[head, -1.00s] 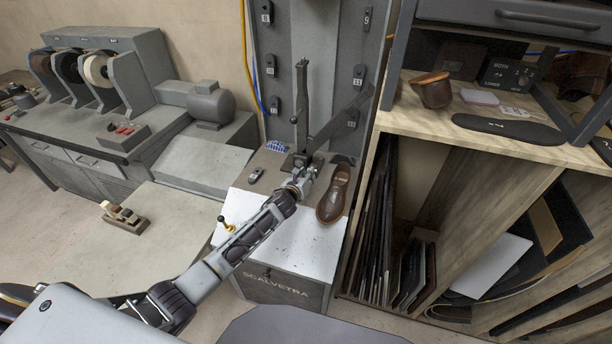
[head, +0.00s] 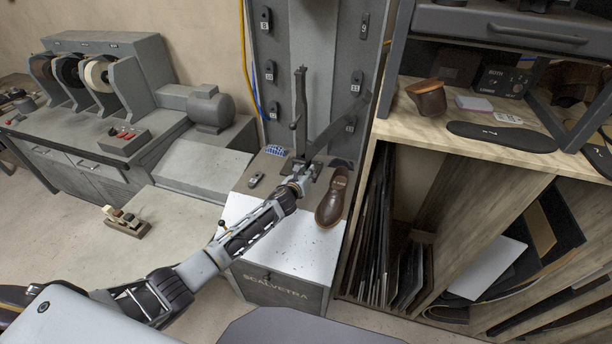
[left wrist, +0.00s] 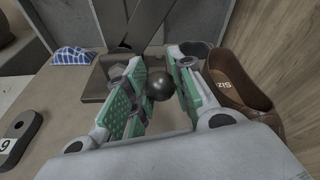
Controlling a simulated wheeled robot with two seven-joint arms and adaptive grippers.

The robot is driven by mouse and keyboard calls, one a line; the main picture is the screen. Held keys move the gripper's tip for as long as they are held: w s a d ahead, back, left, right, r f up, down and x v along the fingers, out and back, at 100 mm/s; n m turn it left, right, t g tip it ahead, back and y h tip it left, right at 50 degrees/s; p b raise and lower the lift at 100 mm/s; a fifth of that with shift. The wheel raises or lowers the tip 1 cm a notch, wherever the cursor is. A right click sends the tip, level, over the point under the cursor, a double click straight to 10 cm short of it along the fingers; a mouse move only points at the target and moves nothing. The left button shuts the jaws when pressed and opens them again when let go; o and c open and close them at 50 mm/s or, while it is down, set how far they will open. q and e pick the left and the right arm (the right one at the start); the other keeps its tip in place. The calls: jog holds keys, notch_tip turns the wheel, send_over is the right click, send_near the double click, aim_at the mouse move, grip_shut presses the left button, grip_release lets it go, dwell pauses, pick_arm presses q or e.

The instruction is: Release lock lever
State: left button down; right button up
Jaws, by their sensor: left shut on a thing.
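My left gripper (head: 301,180) reaches to the base of the stitcher's column on the pale machine table. In the left wrist view its green-padded fingers (left wrist: 160,77) are shut on a round dark metal knob (left wrist: 160,86). The knob sits between the pads, in front of a dark metal bracket (left wrist: 92,111); its link to the lock lever is hidden. A slanted dark bar (head: 340,126) rises to the right beside an upright post (head: 300,105). My right gripper is out of view.
A brown shoe (head: 332,200) stands close to the right of the gripper; it also shows in the left wrist view (left wrist: 236,84). A numbered tag (left wrist: 17,138) and checked cloth (left wrist: 72,56) lie left. A wooden shelf (head: 470,175) stands right.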

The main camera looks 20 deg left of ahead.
pick_arm(q)
jog(key=shift+w+d+r+p, duration=0.1)
jog(key=shift+w+r+p, duration=0.2)
jog(key=shift+w+r, duration=0.25)
jog(key=shift+w+r+p, duration=0.25)
jog(key=shift+w+r, duration=0.1)
jog(key=shift+r, duration=0.3)
jog(key=shift+w+r, duration=0.1)
jog(key=shift+w, duration=0.05)
jog(key=shift+w+r, duration=0.1)
jog(key=shift+w, duration=0.25)
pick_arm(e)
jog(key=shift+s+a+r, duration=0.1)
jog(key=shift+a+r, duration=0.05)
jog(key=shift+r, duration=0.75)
pick_arm(q)
jog(key=shift+w, duration=0.1)
jog(key=c, duration=1.6)
grip_release()
jog(key=o, duration=0.4)
jog(key=shift+f, duration=0.3)
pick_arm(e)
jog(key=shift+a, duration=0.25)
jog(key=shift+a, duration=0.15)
